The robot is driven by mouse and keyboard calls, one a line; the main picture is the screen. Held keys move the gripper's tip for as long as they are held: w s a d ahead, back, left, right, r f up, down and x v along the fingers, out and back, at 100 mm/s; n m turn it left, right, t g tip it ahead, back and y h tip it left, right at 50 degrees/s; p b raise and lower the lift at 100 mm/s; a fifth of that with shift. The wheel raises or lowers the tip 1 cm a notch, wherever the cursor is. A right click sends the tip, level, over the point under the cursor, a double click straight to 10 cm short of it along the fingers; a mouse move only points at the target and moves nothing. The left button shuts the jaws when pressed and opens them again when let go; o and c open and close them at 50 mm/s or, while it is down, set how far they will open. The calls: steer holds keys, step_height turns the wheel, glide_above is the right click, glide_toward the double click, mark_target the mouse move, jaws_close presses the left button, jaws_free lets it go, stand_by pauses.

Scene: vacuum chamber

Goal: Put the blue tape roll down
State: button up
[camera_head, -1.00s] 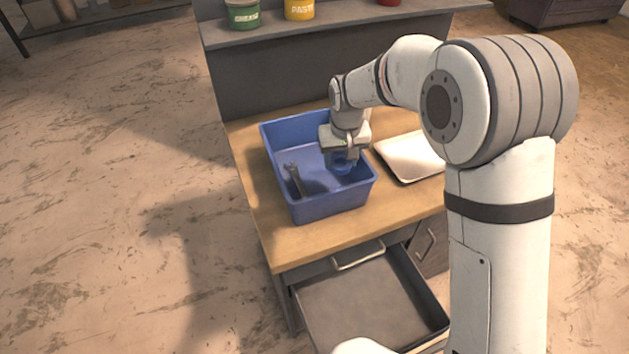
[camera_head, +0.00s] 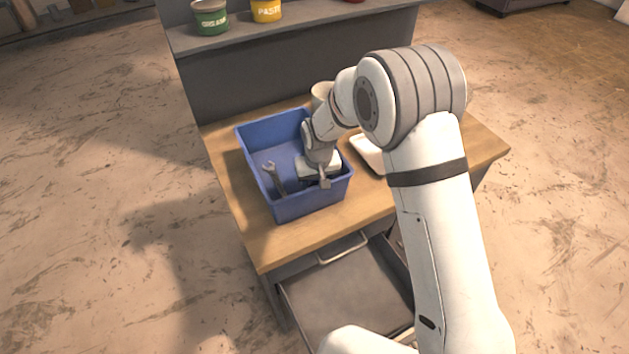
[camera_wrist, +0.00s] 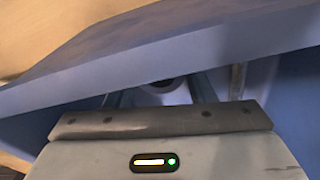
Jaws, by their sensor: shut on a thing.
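The blue bin (camera_head: 308,202) stands on the wooden workbench. My gripper (camera_head: 319,182) is over the right part of the bin, reaching down inside its walls. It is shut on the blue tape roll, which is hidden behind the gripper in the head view. In the wrist view, part of the tape roll (camera_wrist: 163,87) with its dark centre shows between the fingers, mostly hidden behind the bin's rim. I cannot tell whether the roll touches the bin's floor.
A grey wrench (camera_head: 273,176) leans in the left part of the bin. A white tray (camera_head: 368,152) lies right of the bin, partly behind my arm. A pale cup (camera_head: 321,93) stands behind the bin. An open drawer (camera_head: 345,300) juts out in front below.

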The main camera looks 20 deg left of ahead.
steer(key=shift+f, duration=0.25)
steer(key=o, duration=0.9)
steer(key=shift+r, duration=0.1)
steer(key=shift+o, duration=0.2)
step_height(320, 180, up, 12)
steer(key=s+b, duration=0.1)
steer(key=b, duration=0.1)
steer(key=d+r+m, duration=0.1)
steer(key=d+r, duration=0.5)
steer(key=d, duration=0.4)
steer(key=s+d+r+m+t, duration=0.1)
steer(key=s+d+r, duration=0.15)
steer(key=d, duration=0.45)
steer(key=s+d+r+m, duration=0.1)
steer(key=d+r+m, duration=0.15)
steer(key=d, duration=0.55)
steer(key=s+d+r+m+t, duration=0.1)
steer(key=s+d+m, duration=0.2)
steer(key=s+d, duration=1.1)
steer(key=shift+s+d+r+h, duration=0.2)
steer(key=shift+s+r+h, duration=0.1)
steer(key=shift+s+h, duration=0.1)
